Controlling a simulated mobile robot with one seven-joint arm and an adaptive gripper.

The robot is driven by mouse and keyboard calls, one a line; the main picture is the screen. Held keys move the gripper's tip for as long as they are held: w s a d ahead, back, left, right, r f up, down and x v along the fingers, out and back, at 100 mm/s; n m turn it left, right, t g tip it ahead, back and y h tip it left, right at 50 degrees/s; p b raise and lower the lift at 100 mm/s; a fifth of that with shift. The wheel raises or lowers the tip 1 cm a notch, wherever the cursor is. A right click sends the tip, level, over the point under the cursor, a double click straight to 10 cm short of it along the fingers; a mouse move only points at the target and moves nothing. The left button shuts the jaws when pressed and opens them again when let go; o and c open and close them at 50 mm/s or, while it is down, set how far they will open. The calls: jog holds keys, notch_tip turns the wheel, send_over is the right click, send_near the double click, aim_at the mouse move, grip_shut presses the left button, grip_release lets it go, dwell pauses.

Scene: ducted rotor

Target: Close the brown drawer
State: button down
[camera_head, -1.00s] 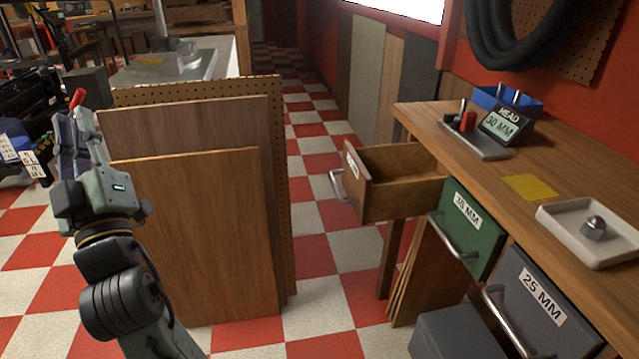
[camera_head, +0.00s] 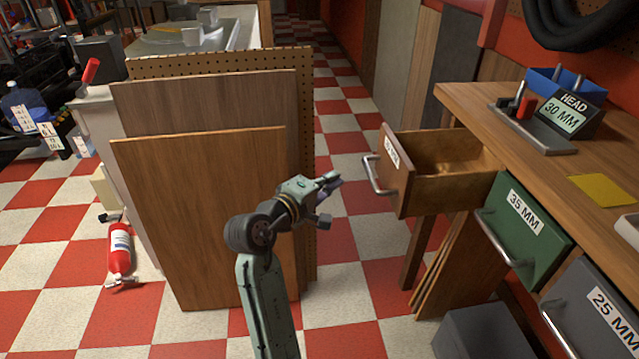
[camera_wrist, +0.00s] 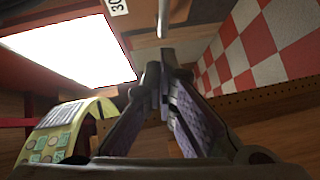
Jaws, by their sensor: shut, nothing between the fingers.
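The brown drawer (camera_head: 440,190) stands pulled out from the far end of the wooden workbench. Its inside shows and looks empty. Its front carries a white label and a metal bar handle (camera_head: 376,176). My gripper (camera_head: 331,184) is shut and empty, a little left of the handle and apart from it, with its fingers pointing right toward the drawer front. In the wrist view the shut fingers (camera_wrist: 162,72) point at a label and a metal bar near the top edge.
A green drawer (camera_head: 520,225) and a grey drawer (camera_head: 595,310) beside it are shut. Leaning wooden boards (camera_head: 200,215) stand left of my arm. The bench top (camera_head: 530,175) holds a blue bin and a "30 MM" sign.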

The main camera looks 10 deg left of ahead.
aim_at(367, 166)
jog(key=shift+w+d+f+p, duration=0.2)
jog(key=shift+w+d, duration=0.5)
jog(key=shift+d, duration=0.15)
jog(key=shift+w+d+f+p, duration=0.25)
jog(key=shift+w+d, duration=0.4)
jog(key=shift+d, duration=0.2)
jog(key=shift+w+d+f+p, duration=0.15)
jog(key=shift+w+d+p, duration=0.05)
jog(key=shift+w+d, duration=0.6)
jog(key=shift+s+d, duration=0.1)
